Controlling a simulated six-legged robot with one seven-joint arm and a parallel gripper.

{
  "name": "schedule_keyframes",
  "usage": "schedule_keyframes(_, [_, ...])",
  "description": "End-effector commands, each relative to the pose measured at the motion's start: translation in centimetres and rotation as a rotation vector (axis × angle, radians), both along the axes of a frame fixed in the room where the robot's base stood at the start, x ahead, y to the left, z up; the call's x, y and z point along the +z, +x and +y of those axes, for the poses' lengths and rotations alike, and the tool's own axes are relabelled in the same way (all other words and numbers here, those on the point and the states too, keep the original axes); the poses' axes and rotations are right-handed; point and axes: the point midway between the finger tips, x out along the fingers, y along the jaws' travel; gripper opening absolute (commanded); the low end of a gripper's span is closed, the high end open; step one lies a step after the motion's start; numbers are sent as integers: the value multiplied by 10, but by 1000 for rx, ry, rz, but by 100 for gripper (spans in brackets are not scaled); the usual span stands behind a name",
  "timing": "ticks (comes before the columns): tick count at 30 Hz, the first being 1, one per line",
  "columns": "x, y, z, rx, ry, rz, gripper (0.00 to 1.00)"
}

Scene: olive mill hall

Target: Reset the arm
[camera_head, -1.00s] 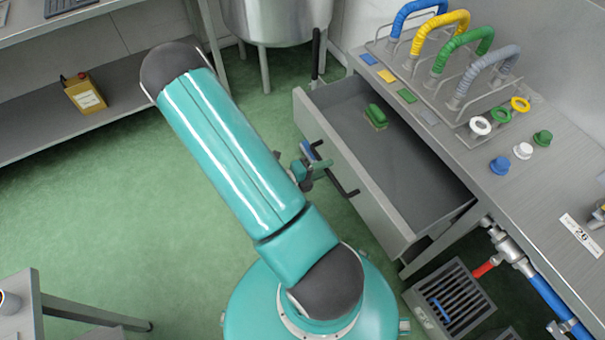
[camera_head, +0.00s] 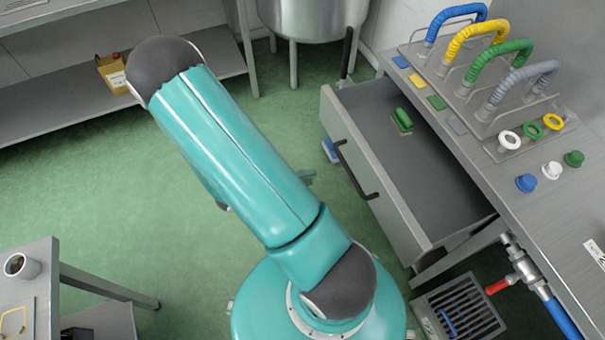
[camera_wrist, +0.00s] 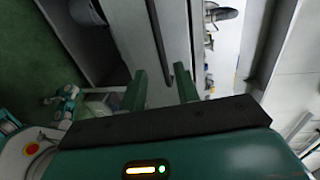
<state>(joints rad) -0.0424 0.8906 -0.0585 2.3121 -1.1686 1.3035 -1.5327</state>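My teal arm (camera_head: 235,150) stretches from the lower middle to the upper left in the head view. My gripper shows in the wrist view (camera_wrist: 161,88) with its two green fingers apart and nothing seen between them. In the head view it is mostly hidden behind the arm; only a small teal bit shows beside it. The grey drawer (camera_head: 375,185) stands open to the right of the arm, with a dark handle (camera_head: 352,172) on its front. My gripper is apart from this handle. A green brush (camera_head: 402,120) lies inside the drawer.
A steel counter (camera_head: 510,180) at right carries coloured hoses (camera_head: 470,40) and several caps. A blue-and-white brush (camera_head: 330,150) is low beside the drawer front. A floor grate (camera_head: 460,312) lies at lower right. A table with a cup (camera_head: 22,266) stands at lower left. Green floor at left is clear.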

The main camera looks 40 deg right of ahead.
Motion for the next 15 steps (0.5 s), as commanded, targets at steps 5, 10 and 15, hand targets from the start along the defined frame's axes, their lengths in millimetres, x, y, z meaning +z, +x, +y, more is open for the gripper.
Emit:
schedule_keyframes(5, [0, 0, 0, 0, 0, 0, 32])
schedule_keyframes(10, [1, 0, 0, -5, -1, -12, 32])
schedule_keyframes(15, [20, 6, 7, -86, -7, -176, 32])
